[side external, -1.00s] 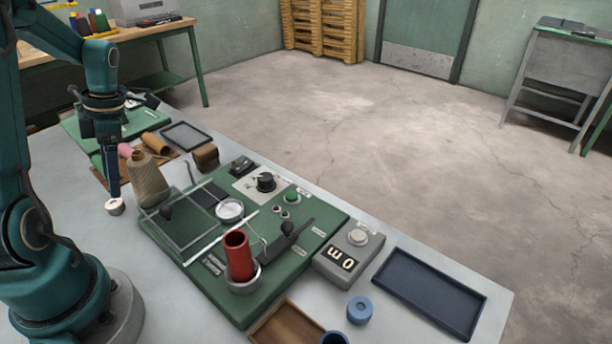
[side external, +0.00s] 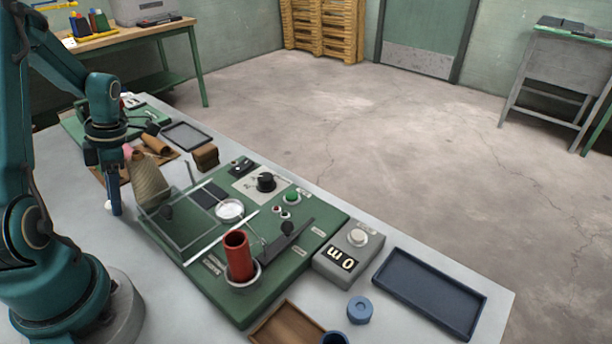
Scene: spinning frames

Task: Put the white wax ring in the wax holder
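The white wax ring (side external: 108,205) shows only as a small pale patch at the left edge of my gripper's fingers; the rest of it is hidden behind them. My gripper (side external: 115,211) points straight down at the left of the grey table, beside the tan thread cone. Its fingers overlap in this view, so I cannot see whether they are apart or hold the ring. A round white-and-metal dish (side external: 229,210) sits on the green panel; I cannot tell whether it is the wax holder.
The tan cone (side external: 149,182) stands just right of my gripper. The green panel (side external: 210,285) carries a clear frame, knobs and a red tube (side external: 239,257) in a metal cup. A grey counter box (side external: 347,255), blue ring (side external: 360,311) and navy tray (side external: 430,290) lie to the right.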

